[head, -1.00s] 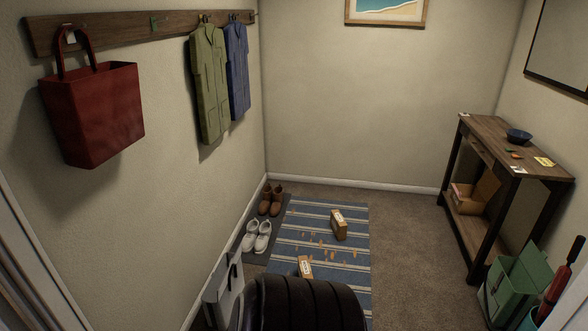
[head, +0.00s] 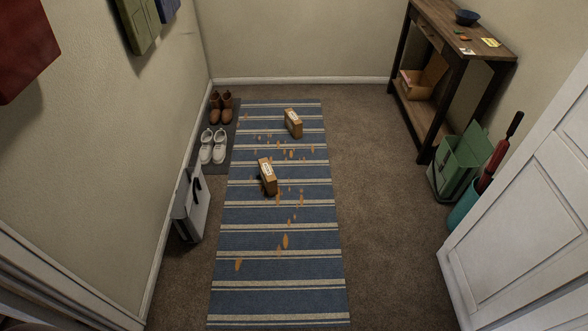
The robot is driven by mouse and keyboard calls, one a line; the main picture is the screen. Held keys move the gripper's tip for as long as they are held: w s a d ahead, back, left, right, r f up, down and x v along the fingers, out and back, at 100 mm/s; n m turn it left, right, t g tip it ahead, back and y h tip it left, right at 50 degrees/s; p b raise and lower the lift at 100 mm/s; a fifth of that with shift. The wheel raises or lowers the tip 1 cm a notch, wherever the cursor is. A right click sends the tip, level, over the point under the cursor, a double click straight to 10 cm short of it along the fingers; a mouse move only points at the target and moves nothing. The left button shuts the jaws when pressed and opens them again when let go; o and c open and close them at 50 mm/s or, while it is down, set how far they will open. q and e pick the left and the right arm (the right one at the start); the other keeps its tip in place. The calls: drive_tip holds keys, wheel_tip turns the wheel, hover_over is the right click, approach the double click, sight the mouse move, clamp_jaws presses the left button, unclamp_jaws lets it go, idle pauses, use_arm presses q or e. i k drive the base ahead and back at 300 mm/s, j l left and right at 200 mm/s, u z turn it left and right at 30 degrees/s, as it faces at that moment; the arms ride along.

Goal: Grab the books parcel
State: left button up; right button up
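Two small brown parcels with white labels stand on the blue striped rug (head: 280,268) in the head view. The nearer parcel (head: 269,184) is left of the rug's middle. The farther parcel (head: 297,129) is toward the rug's far end. The label writing is too small to read, so I cannot tell which one is the books parcel. Neither of my grippers is in view.
Orange-brown leaf-like bits lie scattered on the rug. Brown boots (head: 221,108) and white shoes (head: 213,146) stand on a dark mat at left, with a grey-white bag (head: 190,205) nearer. A wooden console table (head: 462,42), green box (head: 458,162) and white door (head: 530,215) are at right.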

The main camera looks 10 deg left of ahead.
sight(270, 180)
drive_tip(key=u, duration=0.45)
drive_tip(key=i+l+u, duration=0.15)
drive_tip(key=i+l, duration=0.2)
drive_tip(key=i+l+u, duration=0.15)
drive_tip(key=i+l, duration=0.15)
drive_tip(key=i+l+u, duration=0.15)
drive_tip(key=i+l, duration=0.15)
drive_tip(key=l, duration=0.15)
drive_tip(key=i+l+u, duration=0.15)
drive_tip(key=l, duration=0.3)
drive_tip(key=i, duration=0.1)
